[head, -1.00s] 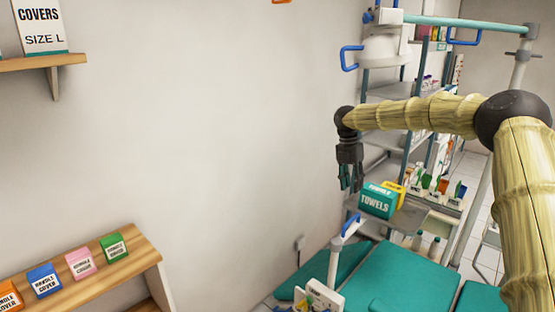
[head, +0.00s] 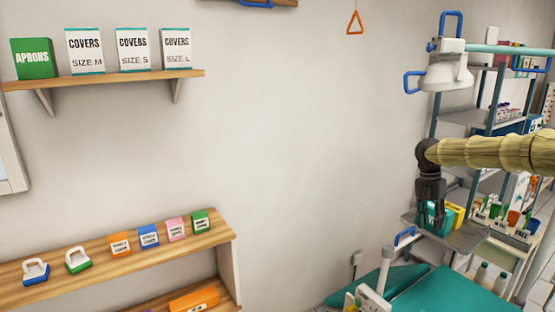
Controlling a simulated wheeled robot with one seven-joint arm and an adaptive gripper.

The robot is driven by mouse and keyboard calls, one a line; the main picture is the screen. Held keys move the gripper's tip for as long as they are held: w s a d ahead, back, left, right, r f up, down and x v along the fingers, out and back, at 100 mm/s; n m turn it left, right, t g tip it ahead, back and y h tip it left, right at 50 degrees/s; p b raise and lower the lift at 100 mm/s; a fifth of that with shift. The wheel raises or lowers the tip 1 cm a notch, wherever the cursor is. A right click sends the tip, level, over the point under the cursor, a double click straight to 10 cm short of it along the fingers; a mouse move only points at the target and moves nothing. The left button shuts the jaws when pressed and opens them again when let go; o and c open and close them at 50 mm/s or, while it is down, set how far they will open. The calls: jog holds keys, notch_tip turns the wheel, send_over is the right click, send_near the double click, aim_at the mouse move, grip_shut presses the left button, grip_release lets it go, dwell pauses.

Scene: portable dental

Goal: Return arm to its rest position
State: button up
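My arm (head: 490,152) reaches in from the right edge of the head view, its link level and its wrist bent down. My gripper (head: 430,218) points downward in front of the teal towels box (head: 446,217) and hides part of it. The fingers are small and dark here, and I cannot tell whether they are open or shut. I see nothing clearly held. The rest of my arm is outside the picture.
A wall shelf (head: 110,78) holds an aprons box and several covers boxes. A lower wooden shelf (head: 205,237) bears several small coloured boxes. A dental lamp (head: 447,75), metal shelving (head: 470,117) and a teal chair (head: 450,296) are at right.

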jog(key=s+a+f+n+t+h, duration=0.1)
jog(key=a+f+n+h, duration=0.2)
jog(key=f+n, duration=0.5)
jog(key=s+a+f+n+t+h, duration=0.1)
jog(key=s+a+f+n+h, duration=0.2)
jog(key=f, duration=0.8)
jog(key=s+a+f+n+t, duration=0.3)
jog(key=s+a+f+n, duration=0.1)
jog(key=f+n, duration=0.35)
jog(key=s+a+f+n+t, duration=0.2)
jog(key=s+a+f+n, duration=0.3)
jog(key=f+n, duration=0.25)
jog(key=s+a+f+n+y, duration=0.2)
jog(key=s+a+f+n, duration=0.15)
jog(key=s, duration=0.35)
jog(key=s+a+f+n+g+y, duration=0.1)
jog(key=s+a+f+n, duration=0.1)
jog(key=s+n, duration=0.35)
jog(key=s+a+f+n+y, duration=0.2)
jog(key=s+a+f+n, duration=0.15)
jog(key=s, duration=0.45)
jog(key=s+a+n+g+y, duration=0.1)
jog(key=s+n, duration=0.3)
jog(key=s, duration=0.6)
jog(key=s+a+n+g+y, duration=0.1)
jog(key=s+n+g, duration=0.2)
jog(key=s, duration=0.7)
jog(key=shift+s+a+r+n+y, duration=0.2)
jog(key=shift+s+a+n+y, duration=0.2)
jog(key=shift+n, duration=0.35)
